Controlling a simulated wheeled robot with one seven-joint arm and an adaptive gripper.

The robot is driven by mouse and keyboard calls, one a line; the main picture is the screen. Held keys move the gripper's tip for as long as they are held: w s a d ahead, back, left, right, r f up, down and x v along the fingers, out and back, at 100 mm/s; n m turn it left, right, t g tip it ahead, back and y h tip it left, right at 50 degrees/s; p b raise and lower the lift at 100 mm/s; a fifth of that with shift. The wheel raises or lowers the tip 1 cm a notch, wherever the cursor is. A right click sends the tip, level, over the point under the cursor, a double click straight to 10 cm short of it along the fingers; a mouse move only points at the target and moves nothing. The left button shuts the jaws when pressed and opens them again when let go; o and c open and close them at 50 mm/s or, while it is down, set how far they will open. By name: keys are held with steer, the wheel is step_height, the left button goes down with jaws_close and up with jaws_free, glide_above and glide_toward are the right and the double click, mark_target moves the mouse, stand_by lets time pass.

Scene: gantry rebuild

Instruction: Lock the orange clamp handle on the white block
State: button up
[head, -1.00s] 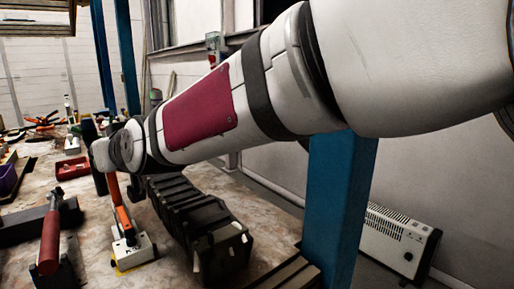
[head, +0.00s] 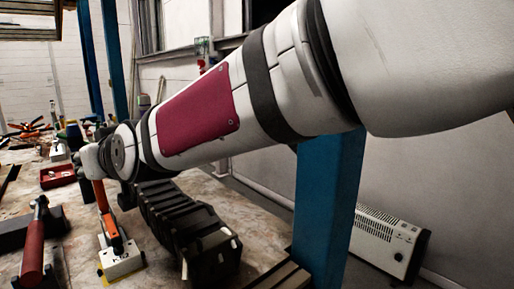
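The orange clamp handle (head: 103,200) stands up steeply from the white block (head: 122,263), its top leaning to the left. The block sits on the worn bench with a yellow edge showing under it. My arm comes in from the upper right, and its wrist end is just above the top of the handle. My gripper (head: 84,180) is mostly hidden behind the wrist; only dark parts show beside the handle's top. I cannot see its fingertips, nor whether it touches the handle.
A black ribbed block (head: 185,225) lies close to the right of the white block. A red-handled tool (head: 34,245) stands at the left. A red tray (head: 58,176) is farther back. A blue post (head: 325,210) rises at the bench's right edge.

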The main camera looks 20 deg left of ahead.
steer(key=v, duration=1)
steer(key=shift+d, duration=0.15)
steer(key=shift+s, duration=0.1)
stand_by(0.6)
